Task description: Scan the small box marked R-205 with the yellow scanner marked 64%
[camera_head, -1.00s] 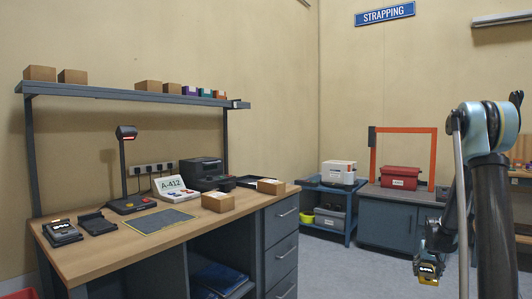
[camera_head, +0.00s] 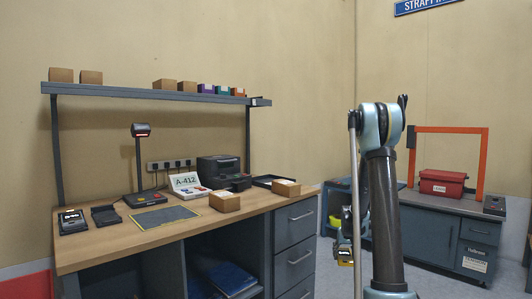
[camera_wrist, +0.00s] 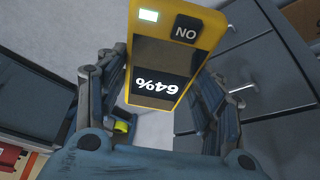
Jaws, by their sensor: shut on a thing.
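My gripper (camera_wrist: 163,85) is shut on the yellow scanner (camera_wrist: 178,44), with a finger on each side of it. Two small cardboard boxes, a nearer one (camera_head: 225,203) and a farther one (camera_head: 287,189), sit on the bench's right part. Their markings are too small to read, so I cannot tell which is R-205.
A shelf (camera_head: 150,92) carries more boxes. A red case (camera_head: 441,188) sits on a cabinet at right.

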